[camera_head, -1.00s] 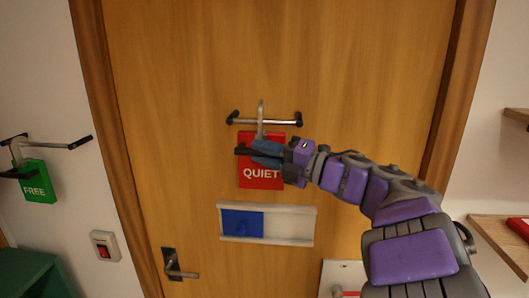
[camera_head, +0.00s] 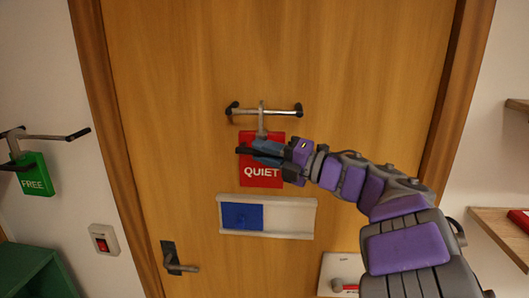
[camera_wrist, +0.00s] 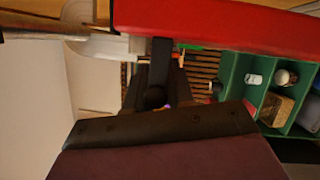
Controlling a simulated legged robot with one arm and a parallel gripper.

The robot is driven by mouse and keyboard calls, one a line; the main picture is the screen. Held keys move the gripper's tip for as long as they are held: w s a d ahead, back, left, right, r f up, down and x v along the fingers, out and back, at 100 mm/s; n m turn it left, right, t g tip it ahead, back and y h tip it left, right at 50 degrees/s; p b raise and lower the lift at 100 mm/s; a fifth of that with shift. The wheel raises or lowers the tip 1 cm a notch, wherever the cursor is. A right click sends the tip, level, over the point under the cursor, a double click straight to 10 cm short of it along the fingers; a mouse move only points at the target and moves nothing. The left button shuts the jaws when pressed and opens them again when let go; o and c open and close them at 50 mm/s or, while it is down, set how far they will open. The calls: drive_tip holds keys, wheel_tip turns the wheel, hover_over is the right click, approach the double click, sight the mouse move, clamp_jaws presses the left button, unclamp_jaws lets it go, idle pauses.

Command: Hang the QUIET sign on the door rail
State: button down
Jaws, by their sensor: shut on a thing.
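The red QUIET sign (camera_head: 262,176) is upright in front of the wooden door in the head view. Its grey hook (camera_head: 262,118) rises to the door rail (camera_head: 275,112), a metal bar with black ends. The hook overlaps the bar; I cannot tell whether it bears on it. My gripper (camera_head: 258,152) comes from the right and is shut on the sign near its top, at the base of the hook. In the wrist view the red sign (camera_wrist: 220,25) fills the top, with a dark finger beside it and the pale hook piece (camera_wrist: 100,45) at upper left.
A green FREE sign (camera_head: 34,175) hangs from a wall rail (camera_head: 45,136) at left. Below the QUIET sign is a white slider plate (camera_head: 290,217) with a blue panel. A door handle (camera_head: 175,262), a light switch (camera_head: 104,240) and a right-hand shelf (camera_head: 495,228) are also near. The wrist view shows a green compartment box (camera_wrist: 235,75).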

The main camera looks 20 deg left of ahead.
drive_tip(key=c, duration=0.9)
unclamp_jaws()
drive_tip(key=shift+d, duration=0.1)
